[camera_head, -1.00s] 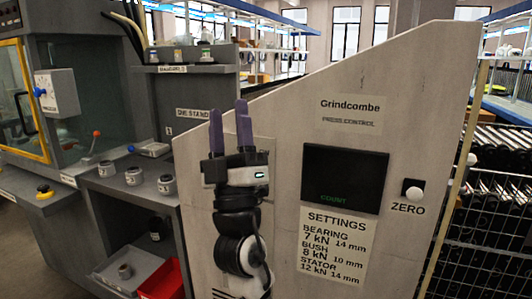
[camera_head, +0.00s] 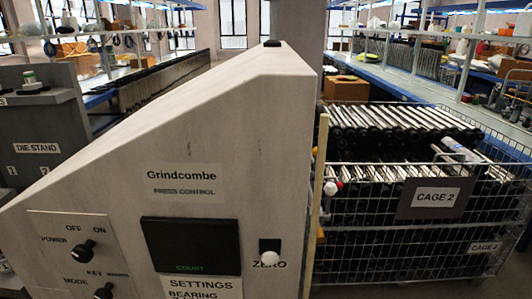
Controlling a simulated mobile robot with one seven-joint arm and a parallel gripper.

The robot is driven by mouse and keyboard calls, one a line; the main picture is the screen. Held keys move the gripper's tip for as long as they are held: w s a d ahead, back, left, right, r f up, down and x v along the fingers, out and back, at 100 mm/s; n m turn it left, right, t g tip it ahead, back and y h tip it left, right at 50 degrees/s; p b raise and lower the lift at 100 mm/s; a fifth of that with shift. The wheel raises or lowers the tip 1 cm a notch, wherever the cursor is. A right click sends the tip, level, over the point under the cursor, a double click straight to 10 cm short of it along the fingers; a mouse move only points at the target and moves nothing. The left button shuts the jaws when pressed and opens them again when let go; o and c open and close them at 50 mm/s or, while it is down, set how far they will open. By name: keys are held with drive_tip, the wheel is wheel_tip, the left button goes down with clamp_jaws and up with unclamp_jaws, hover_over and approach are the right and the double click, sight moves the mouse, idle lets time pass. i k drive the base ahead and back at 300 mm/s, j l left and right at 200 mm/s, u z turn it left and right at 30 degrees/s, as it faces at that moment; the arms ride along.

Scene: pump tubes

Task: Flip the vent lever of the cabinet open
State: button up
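A large grey press control cabinet (camera_head: 120,190) labelled Grindcombe fills the lower left and middle. Its front has a dark COUNT screen (camera_head: 190,246), a POWER knob (camera_head: 84,250), a MODE knob (camera_head: 104,291) and a white ZERO button (camera_head: 268,258). No lever labelled vent can be read. My gripper is not in view.
A wire cage (camera_head: 430,268) labelled CAGE 2, filled with metal rods, stands to the right of the cabinet. A thin pale post (camera_head: 316,205) stands at the cabinet's right edge. A grey die stand (camera_head: 36,148) is at the left. Long shelving runs behind.

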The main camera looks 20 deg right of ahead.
sight(330, 188)
drive_tip(key=i+l, duration=0.1)
drive_tip(key=l, duration=0.55)
drive_tip(key=l+u, duration=0.1)
drive_tip(key=l, duration=0.95)
drive_tip(key=k+l, duration=0.15)
drive_tip(key=l, duration=0.15)
drive_tip(key=k+l, duration=0.15)
drive_tip(key=l, duration=0.15)
drive_tip(key=k+l, duration=0.15)
drive_tip(key=l, duration=0.15)
drive_tip(key=i, duration=1)
